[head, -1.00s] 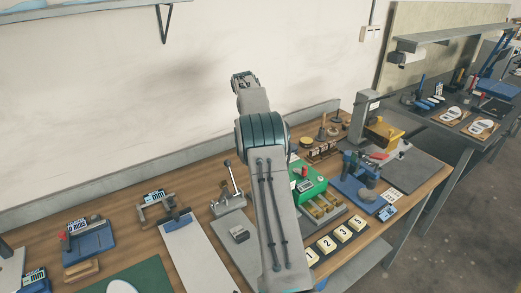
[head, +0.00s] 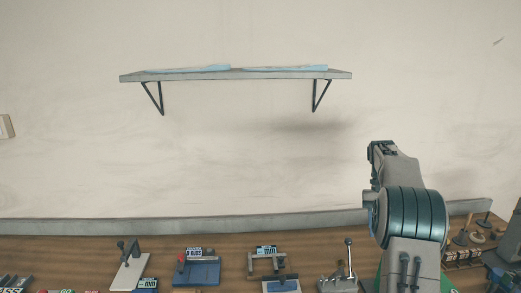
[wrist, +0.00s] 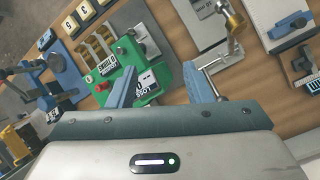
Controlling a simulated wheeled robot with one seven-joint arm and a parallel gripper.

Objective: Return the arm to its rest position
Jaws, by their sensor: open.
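My arm rises at the right of the head view, folded up over the bench, with its teal-banded joint in front of the wall. In the wrist view my gripper (wrist: 163,90) is open, its two blue fingers wide apart with nothing between them. Below the fingers lie the wooden bench top (wrist: 178,85) and a green fixture (wrist: 137,65) with a red button. The fingertips appear above the bench, apart from the fixtures. The gripper's fingers are not visible in the head view.
A wall shelf (head: 236,75) with light blue flat items hangs at the upper middle. Along the bench stand a blue fixture (head: 197,272), a clamp gauge (head: 268,262) and a lever press (head: 342,275). The wall around my arm is clear.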

